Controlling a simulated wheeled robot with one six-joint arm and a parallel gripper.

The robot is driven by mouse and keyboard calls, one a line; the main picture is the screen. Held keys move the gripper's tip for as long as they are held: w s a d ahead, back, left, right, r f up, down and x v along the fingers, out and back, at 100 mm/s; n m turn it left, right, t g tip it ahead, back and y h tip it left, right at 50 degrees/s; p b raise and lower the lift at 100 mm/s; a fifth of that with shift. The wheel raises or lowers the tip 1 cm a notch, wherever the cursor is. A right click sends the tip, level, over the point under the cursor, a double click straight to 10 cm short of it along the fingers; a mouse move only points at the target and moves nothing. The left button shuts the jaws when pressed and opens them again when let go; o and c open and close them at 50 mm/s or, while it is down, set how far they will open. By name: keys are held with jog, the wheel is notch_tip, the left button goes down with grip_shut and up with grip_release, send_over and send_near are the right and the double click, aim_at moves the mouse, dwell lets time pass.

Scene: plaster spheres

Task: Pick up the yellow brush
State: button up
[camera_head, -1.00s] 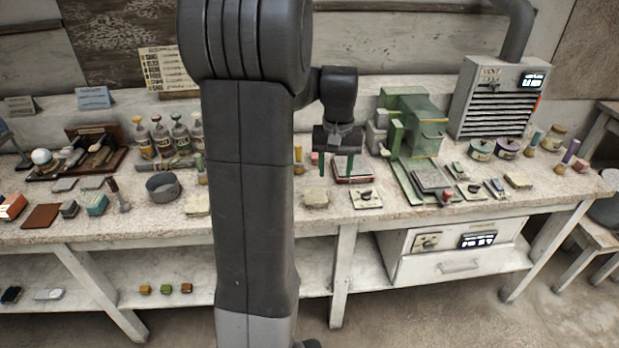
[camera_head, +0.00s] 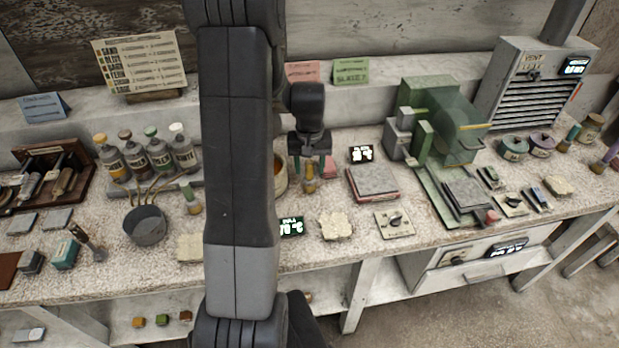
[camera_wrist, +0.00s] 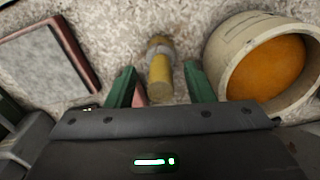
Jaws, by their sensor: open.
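The yellow brush (camera_head: 309,186) stands on the bench just below my gripper (camera_head: 310,171), whose green fingers are apart. In the wrist view the yellow brush (camera_wrist: 160,78) has a yellow body and a grey band near its far end. It lies between the two open green fingers of my gripper (camera_wrist: 160,88), with a gap on each side. I cannot tell whether its lower part is touched.
A round pale pot with orange contents (camera_wrist: 222,68) stands close to the right finger in the wrist view. A grey-topped slab with a red edge (camera_head: 372,181) lies to the right in the head view. A green machine (camera_head: 425,110) stands farther right.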

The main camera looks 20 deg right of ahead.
jog(key=shift+f, duration=0.25)
grip_shut()
jog(key=shift+r, duration=0.1)
notch_tip(320, 180, up, 10)
jog(key=shift+f+b, duration=0.1)
jog(key=shift+b, duration=0.55)
